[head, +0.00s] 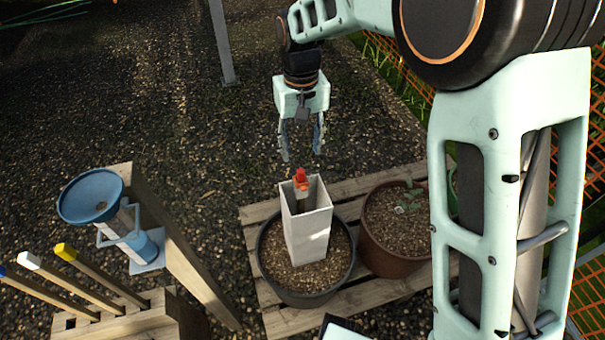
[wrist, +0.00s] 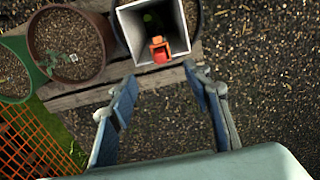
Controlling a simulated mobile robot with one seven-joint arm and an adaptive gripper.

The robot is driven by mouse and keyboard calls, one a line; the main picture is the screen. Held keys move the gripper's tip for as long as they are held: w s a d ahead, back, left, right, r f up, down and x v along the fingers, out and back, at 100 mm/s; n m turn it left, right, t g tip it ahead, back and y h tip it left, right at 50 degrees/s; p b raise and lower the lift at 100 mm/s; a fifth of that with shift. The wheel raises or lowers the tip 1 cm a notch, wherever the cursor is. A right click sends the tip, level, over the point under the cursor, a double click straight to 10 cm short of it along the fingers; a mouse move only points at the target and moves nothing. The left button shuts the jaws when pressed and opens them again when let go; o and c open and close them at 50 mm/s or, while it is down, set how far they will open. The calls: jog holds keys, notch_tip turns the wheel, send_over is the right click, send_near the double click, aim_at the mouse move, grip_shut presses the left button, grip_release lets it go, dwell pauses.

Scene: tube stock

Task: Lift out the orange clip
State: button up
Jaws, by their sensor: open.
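The orange clip (head: 301,180) shows at the top opening of a square pale tube (head: 307,232), near its back wall. In the wrist view the orange clip (wrist: 160,50) sits at the tube's rim on the side nearest my gripper; its lower part is hidden. The tube (wrist: 184,15) stands upright in a dark round pot (head: 350,262) filled with brown chips. My gripper (head: 302,158) is open and empty, pointing down, above and slightly behind the clip, apart from it. Its two fingers (wrist: 163,97) also show in the wrist view.
The pot stands on a wooden pallet (head: 283,322) beside a brown pot with a seedling (head: 383,258). At the left are a blue funnel (head: 90,197) and a wooden rack (head: 135,322) with colour-tipped stakes. Orange mesh fencing (head: 590,200) runs along the right.

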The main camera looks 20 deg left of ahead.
aim_at(300, 170)
notch_tip(300, 170, down, 10)
jog(key=shift+s+a+b, duration=0.1)
jog(key=shift+s+b, duration=0.05)
jog(key=shift+b, duration=0.75)
jog(key=c, duration=0.8)
